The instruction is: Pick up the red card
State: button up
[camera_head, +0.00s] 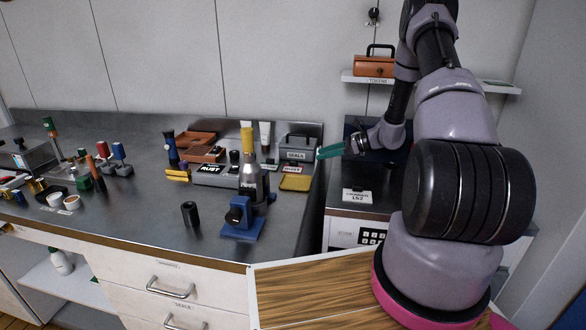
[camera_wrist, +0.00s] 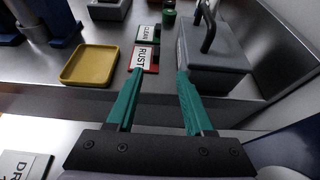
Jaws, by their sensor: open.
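The red card (camera_wrist: 153,68) has a white label reading RUST. It lies on the metal worktop, and in the head view it shows small (camera_head: 292,169) in front of the grey box. In the wrist view, my gripper (camera_wrist: 160,74) has its two teal fingers apart with nothing between them. The left fingertip overlaps the card's near edge in the picture; I cannot tell whether it touches. In the head view my gripper (camera_head: 328,152) is at the worktop's right end, to the right of the card.
A grey handled box (camera_wrist: 215,65) stands right of the card. A yellow tray (camera_wrist: 66,79) lies left of it. A green card (camera_wrist: 146,33) marked CLEAN lies just beyond. A blue stand (camera_head: 240,220) and a dark cylinder (camera_head: 190,213) are nearer the front edge.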

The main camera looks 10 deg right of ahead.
aim_at(300, 166)
jog(key=x, duration=0.4)
jog(key=shift+a+f, duration=0.1)
jog(key=shift+a, duration=0.1)
jog(key=x, duration=0.5)
jog(key=shift+s+a+f, duration=0.15)
jog(key=shift+s, duration=0.15)
grip_shut()
